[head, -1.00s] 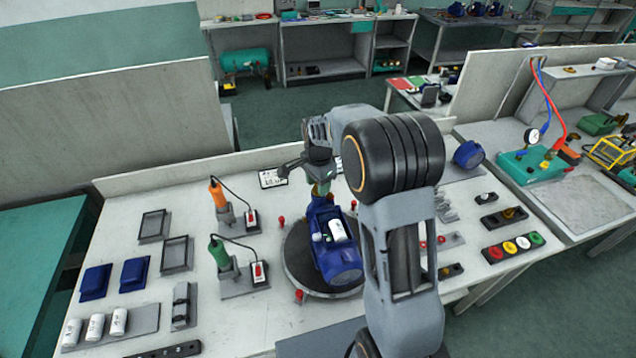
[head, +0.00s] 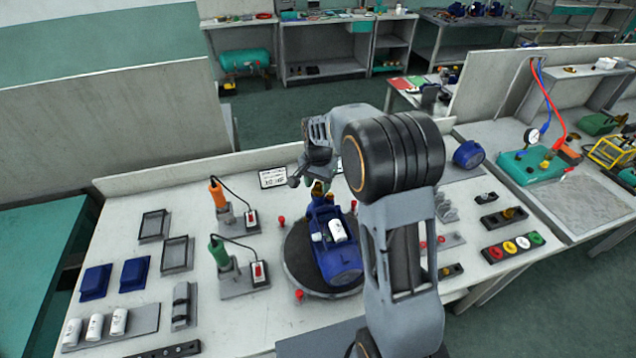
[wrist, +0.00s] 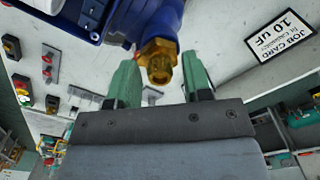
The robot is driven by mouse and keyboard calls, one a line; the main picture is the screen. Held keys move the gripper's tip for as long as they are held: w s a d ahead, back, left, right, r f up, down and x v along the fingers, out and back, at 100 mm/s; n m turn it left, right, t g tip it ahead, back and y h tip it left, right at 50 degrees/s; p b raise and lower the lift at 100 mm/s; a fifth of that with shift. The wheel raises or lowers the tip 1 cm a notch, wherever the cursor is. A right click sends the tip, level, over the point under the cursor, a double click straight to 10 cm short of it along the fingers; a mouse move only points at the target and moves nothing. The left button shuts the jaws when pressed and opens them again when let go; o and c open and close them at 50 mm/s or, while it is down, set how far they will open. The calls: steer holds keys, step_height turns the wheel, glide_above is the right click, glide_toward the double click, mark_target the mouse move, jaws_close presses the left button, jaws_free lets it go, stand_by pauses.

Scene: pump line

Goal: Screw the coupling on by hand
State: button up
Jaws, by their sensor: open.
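A blue pump (head: 343,272) with a white cylinder (head: 337,231) on it sits on a dark round turntable (head: 298,262). In the wrist view the pump's blue body (wrist: 150,14) fills the top, and a brass hex coupling (wrist: 158,58) is at its near end. My gripper (wrist: 158,76) is open, with one green finger on each side of the coupling. Gaps show between the fingers and the brass. In the head view my gripper (head: 318,188) is at the pump's far end, partly hidden by my arm. Whether the coupling is fully seated cannot be told.
A job card (head: 273,178) lies beyond the turntable and also shows in the wrist view (wrist: 281,36). Orange (head: 217,195) and green (head: 219,253) drivers stand in holders at left. Red knobs (head: 300,296) surround the turntable. Trays, blue covers and white cylinders occupy the left bench.

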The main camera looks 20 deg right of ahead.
steer(key=n, duration=0.3)
steer(key=shift+n, duration=0.3)
steer(key=shift+c, duration=0.3)
jaws_close()
steer(key=shift+m, duration=1.8)
steer(key=shift+m, duration=1.7)
